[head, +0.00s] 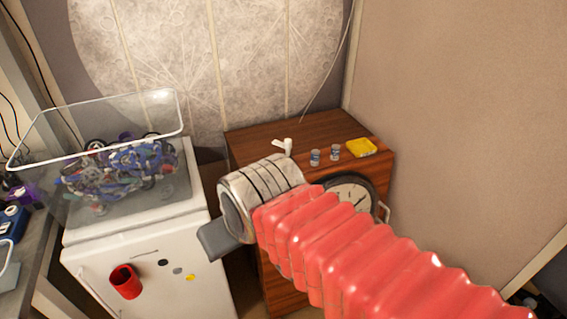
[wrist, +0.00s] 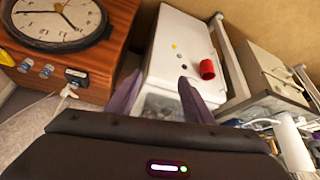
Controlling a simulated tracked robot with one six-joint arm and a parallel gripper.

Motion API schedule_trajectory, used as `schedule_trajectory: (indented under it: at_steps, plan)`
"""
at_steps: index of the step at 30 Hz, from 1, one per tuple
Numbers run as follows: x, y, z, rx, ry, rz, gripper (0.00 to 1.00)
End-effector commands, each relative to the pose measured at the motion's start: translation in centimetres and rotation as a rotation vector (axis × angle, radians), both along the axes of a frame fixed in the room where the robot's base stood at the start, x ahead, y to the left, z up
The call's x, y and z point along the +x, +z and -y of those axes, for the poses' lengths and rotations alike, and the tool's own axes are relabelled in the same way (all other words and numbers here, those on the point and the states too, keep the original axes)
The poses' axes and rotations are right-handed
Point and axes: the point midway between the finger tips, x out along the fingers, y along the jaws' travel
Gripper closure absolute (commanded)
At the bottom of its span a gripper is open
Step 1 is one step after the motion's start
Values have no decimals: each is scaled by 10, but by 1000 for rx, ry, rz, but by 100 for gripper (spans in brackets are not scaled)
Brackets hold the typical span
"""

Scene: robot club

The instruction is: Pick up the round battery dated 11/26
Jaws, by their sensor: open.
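Two small round blue-and-silver cylinders, the left one (head: 315,157) and the right one (head: 335,152), stand apart on top of a brown wooden cabinet (head: 320,130) in the head view. They look like round batteries and also show at the left of the wrist view, as one cylinder (wrist: 24,66) and another (wrist: 46,71). No date is readable on either. My gripper (wrist: 160,77) is open and empty, its two dark fingers pointing towards the white fridge, to the right of the cabinet in the wrist view. In the head view my arm hides part of the cabinet.
A clock (wrist: 58,20), a yellow item (head: 361,148), a dark box (wrist: 76,76) and a white fitting (head: 284,147) are on the cabinet. The white fridge (head: 130,228) carries a clear bin (head: 105,110) of parts and a red cup (head: 126,281).

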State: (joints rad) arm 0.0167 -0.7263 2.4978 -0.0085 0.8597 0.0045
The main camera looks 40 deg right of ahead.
Motion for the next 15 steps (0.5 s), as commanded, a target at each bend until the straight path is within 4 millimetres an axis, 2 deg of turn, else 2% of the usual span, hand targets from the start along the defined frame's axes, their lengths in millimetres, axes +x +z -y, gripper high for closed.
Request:
schedule_trajectory:
  at_steps: [2, 5, 15]
  plan:
    - [12, -3, 3, -9, -22, 15, 53]
    - [35, -8, 19, -24, -59, 51, 53]
    - [114, -30, 98, -88, -196, 213, 53]
